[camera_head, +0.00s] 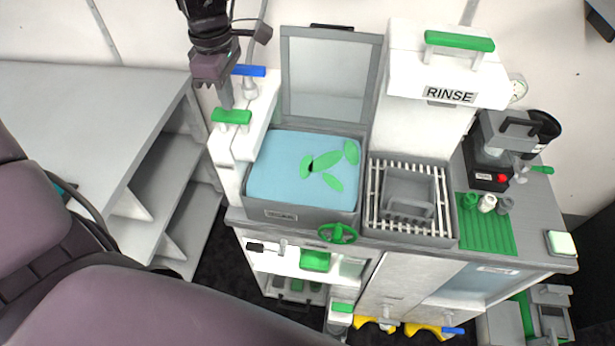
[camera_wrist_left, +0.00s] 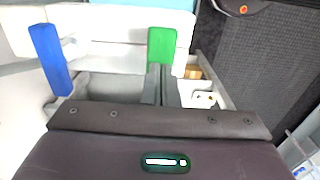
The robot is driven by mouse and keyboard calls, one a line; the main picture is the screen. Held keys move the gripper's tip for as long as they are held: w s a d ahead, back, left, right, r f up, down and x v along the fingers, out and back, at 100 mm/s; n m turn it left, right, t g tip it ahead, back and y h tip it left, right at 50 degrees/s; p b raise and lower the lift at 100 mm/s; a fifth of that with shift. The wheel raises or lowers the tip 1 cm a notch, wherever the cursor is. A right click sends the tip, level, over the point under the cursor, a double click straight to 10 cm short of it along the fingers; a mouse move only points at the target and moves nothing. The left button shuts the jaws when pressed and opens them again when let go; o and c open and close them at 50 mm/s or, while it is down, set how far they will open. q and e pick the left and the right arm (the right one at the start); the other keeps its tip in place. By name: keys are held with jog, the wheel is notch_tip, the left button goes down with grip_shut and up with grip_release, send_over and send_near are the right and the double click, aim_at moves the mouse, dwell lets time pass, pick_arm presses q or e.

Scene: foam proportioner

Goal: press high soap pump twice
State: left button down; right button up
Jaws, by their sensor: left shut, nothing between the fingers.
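Two pump levers stand on the white housing left of the blue basin. One has a green top (camera_head: 232,117), and the other, farther back, has a blue top (camera_head: 249,71). The frames do not show which is called high. My left gripper (camera_head: 226,106) points down, shut and empty, with its fingertips at the back edge of the green top. In the left wrist view the shut fingers (camera_wrist_left: 161,72) end at the green top (camera_wrist_left: 162,46), with the blue top (camera_wrist_left: 50,58) off to the left. Whether they touch the green top I cannot tell. My right gripper is not in view.
The basin (camera_head: 263,211) of blue liquid with green leaf shapes lies right of the pumps, its lid (camera_head: 326,80) raised behind. A rack (camera_head: 372,200), the RINSE unit (camera_head: 430,120) and a dark machine (camera_head: 488,150) stand farther right. A grey shelf unit (camera_head: 95,120) is at left.

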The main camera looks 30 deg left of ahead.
aim_at(230, 113)
pick_arm(q)
jog(key=shift+f, duration=0.1)
jog(key=shift+f+b, duration=1.4)
jog(key=shift+f, duration=0.7)
jog(key=shift+r, duration=0.25)
jog(key=shift+r+p, duration=1.85)
jog(key=shift+r, duration=0.1)
jog(key=shift+r, duration=0.1)
notch_tip(230, 113, up, 6)
jog(key=p, duration=0.5)
